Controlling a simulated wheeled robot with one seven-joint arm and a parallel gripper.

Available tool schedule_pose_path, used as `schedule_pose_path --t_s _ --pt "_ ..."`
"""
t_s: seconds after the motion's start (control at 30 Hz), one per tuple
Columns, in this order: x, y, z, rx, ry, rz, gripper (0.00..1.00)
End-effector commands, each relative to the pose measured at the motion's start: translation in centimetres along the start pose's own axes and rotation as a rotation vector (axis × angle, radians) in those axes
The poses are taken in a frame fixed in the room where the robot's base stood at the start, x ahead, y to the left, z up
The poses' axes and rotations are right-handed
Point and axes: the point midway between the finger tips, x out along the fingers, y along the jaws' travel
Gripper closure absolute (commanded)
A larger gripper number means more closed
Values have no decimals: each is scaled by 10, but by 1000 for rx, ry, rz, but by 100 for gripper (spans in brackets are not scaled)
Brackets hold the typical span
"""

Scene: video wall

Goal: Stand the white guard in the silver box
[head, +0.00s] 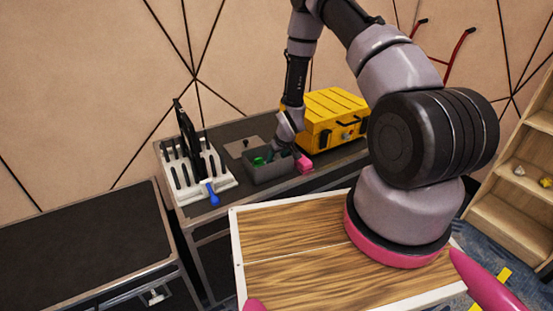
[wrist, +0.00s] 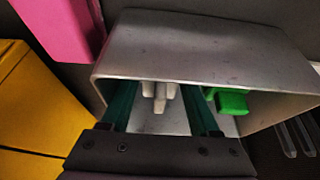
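The silver box (head: 272,172) stands on the dark bench between a white rack and a yellow case, and fills much of the wrist view (wrist: 205,45). My gripper reaches down into it; its two dark green fingers (wrist: 162,105) are spread apart. A white piece with several prong-like ends (wrist: 160,92), seemingly the white guard, is inside the box between the fingers, with gaps visible on both sides. Its lower part is hidden, and I cannot tell whether it stands free. It is not visible in the head view.
A green object (wrist: 228,101) is in the box right of my fingers. A pink block (head: 304,163) is beside the box, near the yellow case (head: 335,118). The white slotted rack (head: 196,177) holds dark upright pieces, with a blue-handled item (head: 212,194) at its front.

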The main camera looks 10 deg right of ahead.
Motion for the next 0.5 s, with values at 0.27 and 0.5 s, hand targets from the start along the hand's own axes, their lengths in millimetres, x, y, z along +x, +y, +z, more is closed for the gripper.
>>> schedule_pose_path --t_s 0.27,0.5 --pt "-3 0 -2 0 1 0 38" --pt "-41 0 -2 0 2 1 38"
